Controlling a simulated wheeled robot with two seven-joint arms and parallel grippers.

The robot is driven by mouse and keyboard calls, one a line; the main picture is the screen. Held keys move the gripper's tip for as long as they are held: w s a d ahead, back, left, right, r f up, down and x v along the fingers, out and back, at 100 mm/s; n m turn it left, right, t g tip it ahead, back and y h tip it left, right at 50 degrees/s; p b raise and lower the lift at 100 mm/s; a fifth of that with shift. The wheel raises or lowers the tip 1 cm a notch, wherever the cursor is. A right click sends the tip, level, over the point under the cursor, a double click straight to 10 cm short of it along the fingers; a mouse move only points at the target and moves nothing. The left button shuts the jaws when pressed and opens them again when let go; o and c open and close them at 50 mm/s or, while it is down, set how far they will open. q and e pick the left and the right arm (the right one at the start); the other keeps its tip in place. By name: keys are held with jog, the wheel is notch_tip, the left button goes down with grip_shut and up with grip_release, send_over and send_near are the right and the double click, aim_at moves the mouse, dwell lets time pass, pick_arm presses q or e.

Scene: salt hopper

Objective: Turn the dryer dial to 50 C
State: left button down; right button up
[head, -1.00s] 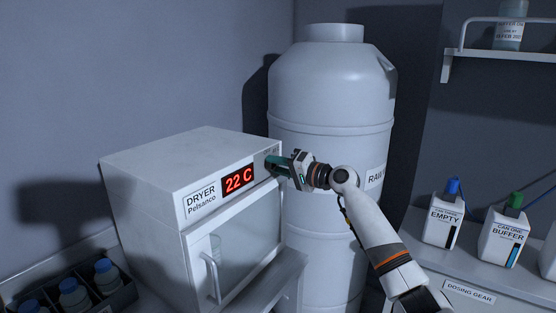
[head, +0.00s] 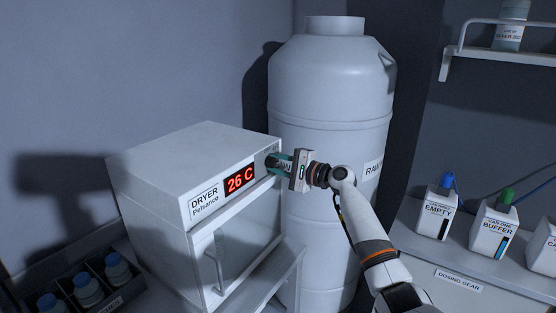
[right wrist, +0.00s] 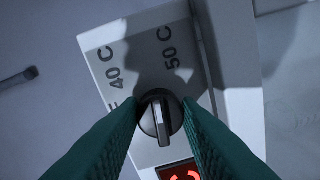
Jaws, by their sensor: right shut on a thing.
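The dryer (head: 220,145) is a white box on the left, with a red display (head: 240,179) that reads 26 C. Its dial (right wrist: 160,119) is a dark round knob with a pale pointer bar, seen in the right wrist view. The marks 40 C and 50 C stand on the plate beside the dial; another mark is partly hidden. My right gripper (head: 273,163) is at the dryer's front right corner. In the right wrist view its green fingers (right wrist: 160,125) are shut on the dial from both sides. In the head view the fingers hide the dial. My left gripper is not in view.
A large white drum (head: 332,100) stands just behind and right of the dryer. Bottles in a dark crate (head: 128,293) are at the lower left. White cans (head: 437,215) stand on a counter at the right. A shelf (head: 500,50) hangs above them.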

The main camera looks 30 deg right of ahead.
dwell(0.4)
jog(key=o, duration=1)
jog(key=shift+d, duration=0.1)
jog(key=shift+c, duration=0.2)
jog(key=shift+s, duration=0.1)
jog(key=b+v, duration=0.5)
jog(key=v, duration=0.6)
jog(key=shift+s+d, duration=0.15)
jog(key=shift+s, duration=0.25)
